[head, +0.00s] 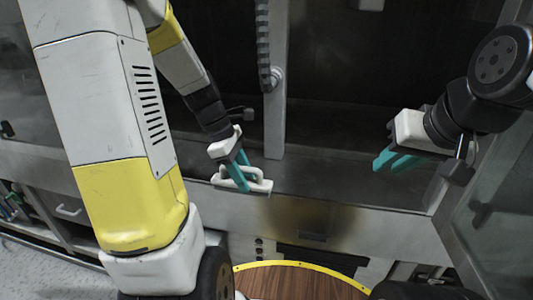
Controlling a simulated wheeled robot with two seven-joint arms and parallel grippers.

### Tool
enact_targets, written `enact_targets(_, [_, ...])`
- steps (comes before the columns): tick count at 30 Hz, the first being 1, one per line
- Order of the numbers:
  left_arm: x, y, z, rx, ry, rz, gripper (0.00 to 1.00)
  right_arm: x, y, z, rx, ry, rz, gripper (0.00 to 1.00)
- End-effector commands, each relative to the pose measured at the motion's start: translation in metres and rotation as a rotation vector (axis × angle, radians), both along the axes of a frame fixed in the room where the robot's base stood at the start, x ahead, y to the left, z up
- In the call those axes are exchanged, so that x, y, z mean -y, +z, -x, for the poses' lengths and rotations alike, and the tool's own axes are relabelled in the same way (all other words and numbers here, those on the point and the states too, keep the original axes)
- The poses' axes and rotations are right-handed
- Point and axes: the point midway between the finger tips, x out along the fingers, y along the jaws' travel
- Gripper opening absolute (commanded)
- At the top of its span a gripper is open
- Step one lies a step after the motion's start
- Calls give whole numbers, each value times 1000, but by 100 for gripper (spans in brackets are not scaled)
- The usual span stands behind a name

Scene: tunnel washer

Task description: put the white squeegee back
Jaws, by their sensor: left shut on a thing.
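My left gripper (239,174) has teal fingers and is shut on the white squeegee (260,186). The squeegee shows as a small white piece with a loop-like handle, partly covered by the fingers. It is at the front lip of the washer's grey ledge, in the middle of the head view. I cannot tell whether it touches the ledge. My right gripper (388,164) is at the right, over the ledge, with its teal fingers apart and nothing seen between them.
The washer's dark opening (350,70) lies behind both grippers. A grey upright post (275,110) with a ribbed black hose (263,45) stands just behind the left gripper. A glass panel (495,215) is at the right. Drawers (68,210) are at the lower left.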

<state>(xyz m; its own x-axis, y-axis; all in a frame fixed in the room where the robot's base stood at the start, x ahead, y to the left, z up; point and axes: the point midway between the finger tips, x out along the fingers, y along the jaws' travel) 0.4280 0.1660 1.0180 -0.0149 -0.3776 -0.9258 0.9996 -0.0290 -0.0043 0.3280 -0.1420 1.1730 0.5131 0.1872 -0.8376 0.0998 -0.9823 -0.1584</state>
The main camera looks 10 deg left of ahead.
Motion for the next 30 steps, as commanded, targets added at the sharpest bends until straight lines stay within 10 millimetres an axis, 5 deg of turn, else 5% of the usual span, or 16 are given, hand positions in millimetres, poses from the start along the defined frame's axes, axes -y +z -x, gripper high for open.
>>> enact_targets(13, [5, -1, -115, 1, -3, 2, 0, 0, 0, 0, 0, 0, 0, 23])
enact_targets(23, [6, 0, -144, 1, -2, 2, 0, 0, 0, 0, 0, 0, 0, 23])
enact_targets(30, [6, -35, -142, -1, -1, 2, 0, 0, 0, 0, 0, 0, 0, 23])
